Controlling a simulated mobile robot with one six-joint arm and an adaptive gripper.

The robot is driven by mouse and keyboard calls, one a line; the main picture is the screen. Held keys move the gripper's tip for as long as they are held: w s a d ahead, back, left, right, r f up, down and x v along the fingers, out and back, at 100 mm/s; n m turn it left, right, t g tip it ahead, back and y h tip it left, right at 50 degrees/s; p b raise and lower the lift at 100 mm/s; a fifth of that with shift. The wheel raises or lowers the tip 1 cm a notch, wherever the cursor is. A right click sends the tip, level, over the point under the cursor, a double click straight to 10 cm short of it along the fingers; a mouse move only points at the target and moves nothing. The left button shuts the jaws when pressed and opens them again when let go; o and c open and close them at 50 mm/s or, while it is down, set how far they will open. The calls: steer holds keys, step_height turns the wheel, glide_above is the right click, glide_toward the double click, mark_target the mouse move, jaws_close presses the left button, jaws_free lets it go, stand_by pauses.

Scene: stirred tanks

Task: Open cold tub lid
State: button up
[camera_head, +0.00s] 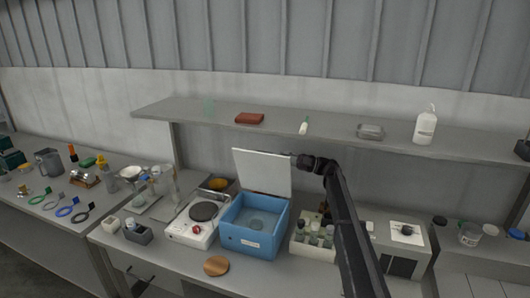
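The cold tub (253,226) is a blue box with a small pale label on its front, standing on the bench in the middle of the view. Its white lid (262,173) is raised and stands up at the tub's back edge, tilted slightly. The inside of the tub shows, with a round pale shape on its floor. My gripper (294,161) is at the lid's upper right edge, touching it or very close. The fingers are too small and dark to tell whether they are open or shut.
A hotplate (203,211) stands close left of the tub and a rack of bottles (314,240) close right, beside my arm. A round wooden disc (216,265) lies in front. A shelf (330,132) with several items runs above and behind.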

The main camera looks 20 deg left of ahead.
steer(key=r+p, duration=0.2)
glide_above(265, 171)
steer(key=w, duration=0.3)
steer(key=shift+s+a, duration=0.25)
steer(key=shift+a, duration=0.05)
jaws_close()
